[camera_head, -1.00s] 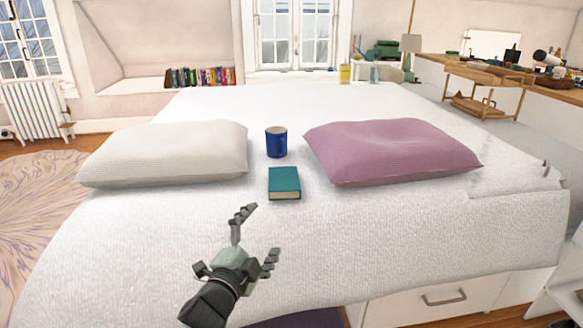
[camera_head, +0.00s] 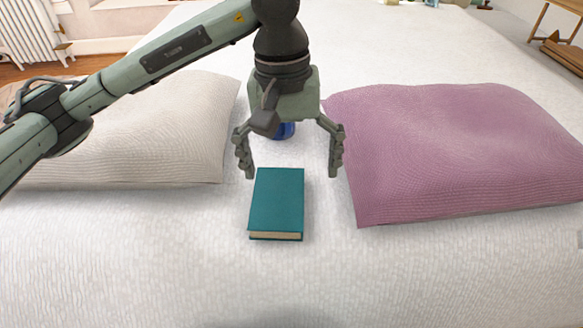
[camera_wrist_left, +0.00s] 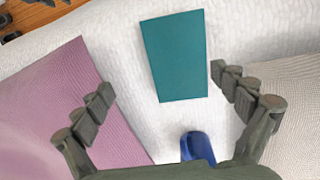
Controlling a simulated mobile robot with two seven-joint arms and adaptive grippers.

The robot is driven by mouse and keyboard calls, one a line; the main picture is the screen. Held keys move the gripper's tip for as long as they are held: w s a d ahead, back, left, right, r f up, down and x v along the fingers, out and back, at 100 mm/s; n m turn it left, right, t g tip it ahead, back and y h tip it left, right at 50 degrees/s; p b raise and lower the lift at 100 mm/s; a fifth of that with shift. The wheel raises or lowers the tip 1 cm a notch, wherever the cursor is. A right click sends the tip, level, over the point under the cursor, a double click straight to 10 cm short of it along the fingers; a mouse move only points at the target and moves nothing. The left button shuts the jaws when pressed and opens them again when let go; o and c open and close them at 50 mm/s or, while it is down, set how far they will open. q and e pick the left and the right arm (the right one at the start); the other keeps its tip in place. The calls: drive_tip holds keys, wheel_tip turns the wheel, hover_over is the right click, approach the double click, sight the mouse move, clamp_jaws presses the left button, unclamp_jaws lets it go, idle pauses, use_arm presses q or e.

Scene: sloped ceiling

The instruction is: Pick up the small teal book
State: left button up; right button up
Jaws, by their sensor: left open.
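The small teal book (camera_head: 276,201) lies flat on the white bed, its page edge facing me. My left gripper (camera_head: 290,172) points down with its fingers spread wide, one toward each side of the book's far end. It is open and empty, and appears to be above the bed. In the left wrist view the book (camera_wrist_left: 175,55) lies ahead of the fingers, between their lines and apart from them. My left gripper (camera_wrist_left: 163,97) shows both fingers there. My right gripper is not in view.
A blue mug (camera_head: 284,130) stands behind the book, mostly hidden by my left gripper. A white pillow (camera_head: 190,130) lies to the left and a purple pillow (camera_head: 460,150) to the right. The bed (camera_head: 150,270) in front of the book is clear.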

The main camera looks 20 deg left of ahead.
sight(278, 196)
use_arm(q)
drive_tip(key=shift+w+a+y, duration=0.4)
drive_tip(key=shift+w+a, duration=0.1)
drive_tip(key=shift+a, duration=0.2)
drive_tip(key=shift+a+f, duration=0.15)
drive_tip(key=shift+f, duration=0.2)
drive_tip(key=f, duration=0.2)
drive_tip(key=shift+s+a+f+p, duration=0.15)
drive_tip(key=shift+s+f+p, duration=0.15)
drive_tip(key=shift+s+f, duration=0.05)
drive_tip(key=f, duration=0.3)
drive_tip(key=shift+s+a+f, duration=0.1)
drive_tip(key=shift+a+f, duration=0.1)
drive_tip(key=shift+f, duration=0.3)
drive_tip(key=c, duration=1.4)
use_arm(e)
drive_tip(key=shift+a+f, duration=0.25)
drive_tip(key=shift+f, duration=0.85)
